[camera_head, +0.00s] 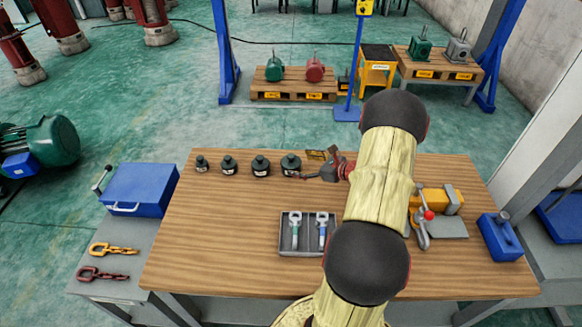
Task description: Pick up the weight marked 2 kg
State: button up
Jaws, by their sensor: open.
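Several dark weights with knobs stand upright in a row along the back left of the wooden table, growing larger from left to right. They are the leftmost weight (202,163), a second weight (228,165), a third weight (261,166) and the rightmost, largest weight (291,164). Their pale labels are too small to read, so I cannot tell which is marked 2 kg. My gripper (309,173) is open, just right of the largest weight, with its fingers pointing left. Nothing shows between the fingers. I cannot tell whether a fingertip touches that weight.
A grey tray (281,246) with two tools lies mid-table. A yellow device (432,198) with a red knob and a blue block (499,237) are at right. A blue toolbox (139,190) and two chain pieces sit left. The table's left front is clear.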

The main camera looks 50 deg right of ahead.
aim_at(293, 162)
jog(key=b+x, duration=0.1)
jog(key=x, duration=0.4)
jog(key=shift+w+a+f+b, duration=0.1)
jog(key=shift+a+b, duration=0.05)
jog(key=shift+b, duration=0.15)
grip_shut()
jog(key=shift+w+r, duration=0.1)
jog(key=shift+r, duration=0.15)
dwell(0.9)
